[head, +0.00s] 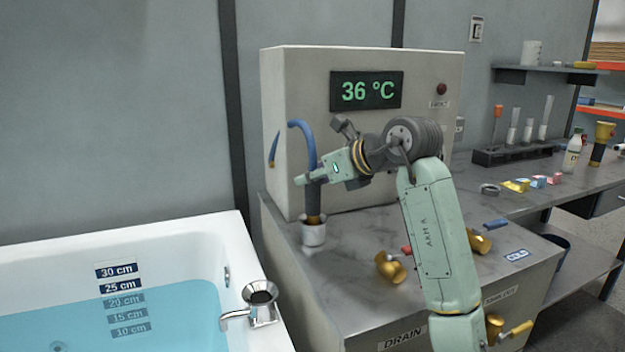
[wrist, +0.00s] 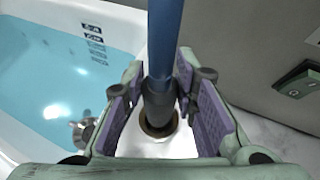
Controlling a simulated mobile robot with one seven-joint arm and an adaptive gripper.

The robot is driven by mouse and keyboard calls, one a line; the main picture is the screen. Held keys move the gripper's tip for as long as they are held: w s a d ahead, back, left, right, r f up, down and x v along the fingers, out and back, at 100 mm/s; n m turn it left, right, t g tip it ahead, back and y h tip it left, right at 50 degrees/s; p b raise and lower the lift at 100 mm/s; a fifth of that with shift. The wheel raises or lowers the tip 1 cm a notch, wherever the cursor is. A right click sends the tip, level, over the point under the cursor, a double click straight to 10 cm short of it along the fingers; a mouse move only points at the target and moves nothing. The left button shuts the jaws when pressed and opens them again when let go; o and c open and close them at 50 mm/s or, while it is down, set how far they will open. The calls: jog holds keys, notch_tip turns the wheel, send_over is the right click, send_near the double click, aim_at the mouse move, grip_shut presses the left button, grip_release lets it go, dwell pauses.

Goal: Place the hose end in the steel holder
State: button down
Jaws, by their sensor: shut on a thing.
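The hose is blue and ends in a dark grip (head: 313,200) with a brass-coloured tip. My gripper (head: 312,179) is shut on this hose end, which is upright over a small pale metallic cup (head: 313,236) on the counter. The tip is at or inside the cup's mouth; its lower end is hidden. In the wrist view the dark grip (wrist: 158,105) stands between my two purple-padded fingers, above a brass ring. A steel funnel-shaped holder (head: 261,297) with a side spout is on the tub's rim, left of and in front of the cup. It also shows in the wrist view (wrist: 83,132).
The white bathtub (head: 215,240) holds blue water at the left. A grey cabinet (head: 300,90) reading 36 °C stands behind my gripper. Brass valves (head: 392,268) sit on the counter to the right. A test-tube rack (head: 515,152) and small items are farther right.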

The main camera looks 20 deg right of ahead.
jog(key=shift+f, duration=0.3)
jog(key=shift+f, duration=0.15)
jog(key=c, duration=1.3)
grip_release()
jog(key=shift+s+r, duration=0.1)
jog(key=shift+r, duration=0.15)
jog(key=b+v, duration=0.2)
jog(key=v, duration=0.9)
jog(key=shift+s, duration=0.4)
jog(key=shift+d, duration=0.15)
